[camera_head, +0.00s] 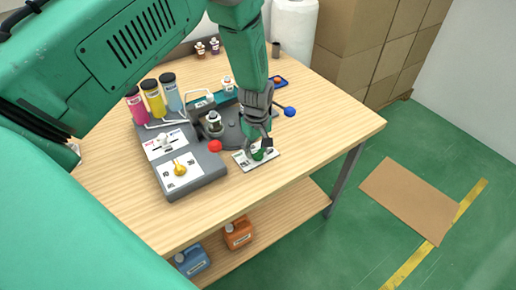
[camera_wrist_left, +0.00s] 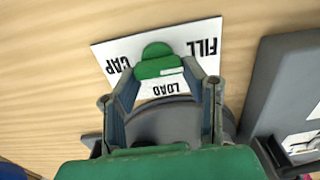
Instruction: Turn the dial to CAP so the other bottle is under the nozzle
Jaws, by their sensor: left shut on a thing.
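My left gripper (camera_head: 262,146) reaches down at the near edge of a round grey turntable (camera_head: 234,136). It is shut on a green knob (camera_head: 258,155). In the left wrist view, the green knob (camera_wrist_left: 157,62) sits between its two fingers. The knob is over a white card (camera_wrist_left: 105,52) lettered FILL, LOAD and CAP, close to LOAD. A red ball knob (camera_head: 215,146) and a blue ball knob (camera_head: 290,111) stick out from the turntable. A small clear bottle (camera_head: 214,123) stands on the turntable's left part. The gripper and arm hide part of the turntable. My right gripper is not in view.
A grey machine base (camera_head: 196,182) with a yellow knob (camera_head: 179,168) is left of the turntable. Pink, yellow and blue canisters (camera_head: 154,98) stand behind it. The table's right side (camera_head: 335,120) is clear.

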